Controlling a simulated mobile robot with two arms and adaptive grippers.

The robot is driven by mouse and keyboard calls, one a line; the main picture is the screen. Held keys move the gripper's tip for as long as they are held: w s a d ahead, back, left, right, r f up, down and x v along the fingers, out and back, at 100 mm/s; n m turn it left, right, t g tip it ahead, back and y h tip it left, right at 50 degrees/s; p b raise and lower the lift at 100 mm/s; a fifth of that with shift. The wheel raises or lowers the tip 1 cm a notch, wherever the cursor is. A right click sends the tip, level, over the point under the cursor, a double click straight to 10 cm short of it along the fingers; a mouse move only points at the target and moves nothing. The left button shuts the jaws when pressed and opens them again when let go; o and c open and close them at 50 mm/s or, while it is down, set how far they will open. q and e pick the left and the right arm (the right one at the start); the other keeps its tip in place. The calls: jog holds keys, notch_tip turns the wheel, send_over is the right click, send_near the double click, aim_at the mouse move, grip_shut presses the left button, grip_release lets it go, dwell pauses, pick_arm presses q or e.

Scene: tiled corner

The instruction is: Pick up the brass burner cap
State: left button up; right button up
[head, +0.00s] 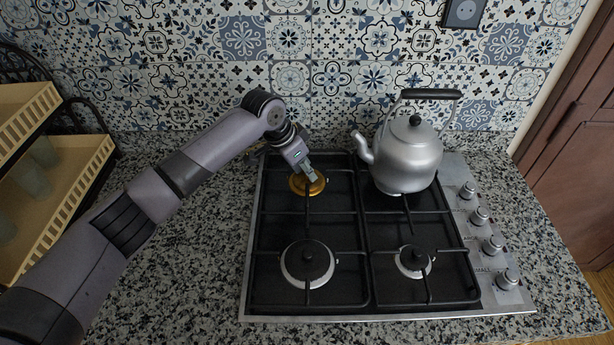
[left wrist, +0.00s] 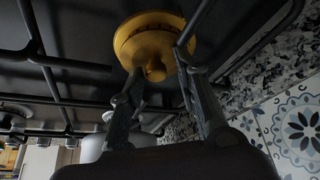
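The brass burner cap (head: 298,186) sits on the back left burner of the hob. It is round and gold, and the left wrist view shows its wide disc (left wrist: 140,38) with a small knob in the middle. My left gripper (head: 310,176) is just above the cap and hides part of it in the head view. In the left wrist view my left gripper (left wrist: 160,72) has its two fingers apart, one on each side of the knob. I cannot tell whether they touch it. My right gripper is in neither view.
A silver kettle (head: 408,160) stands on the back right burner. Black grates (head: 369,262) cover the hob, with knobs along its right edge. A cream tiered rack (head: 62,200) is at the left. The granite counter (head: 190,290) at the front left is clear.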

pick_arm(q)
jog(key=shift+s, duration=0.1)
grip_shut()
dwell(0.3)
